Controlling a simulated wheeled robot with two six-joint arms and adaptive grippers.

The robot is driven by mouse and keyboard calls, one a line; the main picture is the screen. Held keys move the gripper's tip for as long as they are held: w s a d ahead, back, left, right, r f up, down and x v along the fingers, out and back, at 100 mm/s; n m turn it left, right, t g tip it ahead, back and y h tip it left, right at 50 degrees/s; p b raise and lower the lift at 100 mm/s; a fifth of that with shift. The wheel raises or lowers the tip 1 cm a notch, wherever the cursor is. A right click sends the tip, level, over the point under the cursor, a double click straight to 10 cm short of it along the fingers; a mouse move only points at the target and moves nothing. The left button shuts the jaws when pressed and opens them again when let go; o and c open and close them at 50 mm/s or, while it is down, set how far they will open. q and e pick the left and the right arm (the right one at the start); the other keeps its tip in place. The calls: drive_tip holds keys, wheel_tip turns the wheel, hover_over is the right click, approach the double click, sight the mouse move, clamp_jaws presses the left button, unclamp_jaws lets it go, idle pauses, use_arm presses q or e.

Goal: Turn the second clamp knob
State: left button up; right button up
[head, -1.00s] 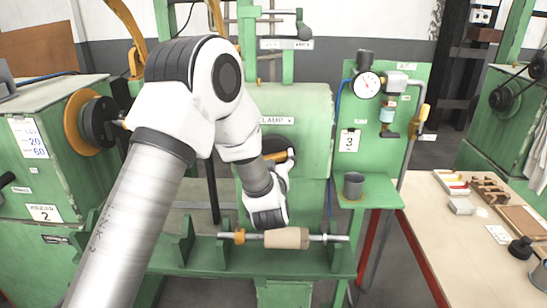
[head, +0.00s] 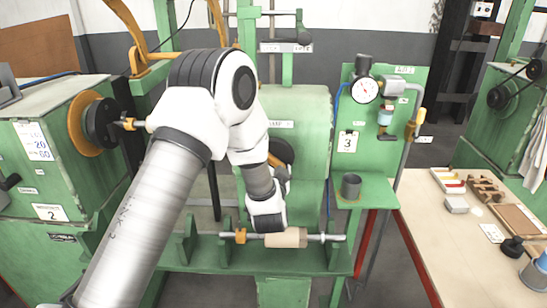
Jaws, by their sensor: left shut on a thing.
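The clamp knob (head: 284,150) is a dark round disc with an orange bar across it, on the front of the green housing (head: 308,110) in the head view. The label above it is partly covered by my arm. My left gripper (head: 281,174) is at the knob's lower edge, shut on its orange bar as far as I can see. The wrist and forearm hide part of the fingers and the knob's left side. The bar slopes down to the right. My right gripper is not in view.
A wooden cylinder (head: 286,238) on a horizontal rod with a brass collar (head: 240,236) lies just below my wrist. A grey cup (head: 351,186) stands on a green shelf at right. A dial gauge (head: 364,90) is above it. An orange disc (head: 82,123) is at left.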

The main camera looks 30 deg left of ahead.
use_arm(q)
drive_tip(key=m+p, duration=0.1)
drive_tip(key=r+m, duration=0.1)
drive_tip(key=m, duration=0.1)
drive_tip(key=shift+w+p, duration=0.15)
drive_tip(key=shift+p, duration=0.2)
drive_tip(key=shift+f+m+p, duration=0.1)
drive_tip(key=shift+m+p, duration=0.45)
drive_tip(key=shift+m, duration=0.95)
drive_tip(key=o, duration=0.9)
drive_tip(key=shift+o, duration=0.4)
drive_tip(key=shift+a+f, duration=0.15)
drive_tip(key=shift+f, duration=0.2)
drive_tip(key=v, duration=1.2)
drive_tip(key=shift+w+f, duration=0.1)
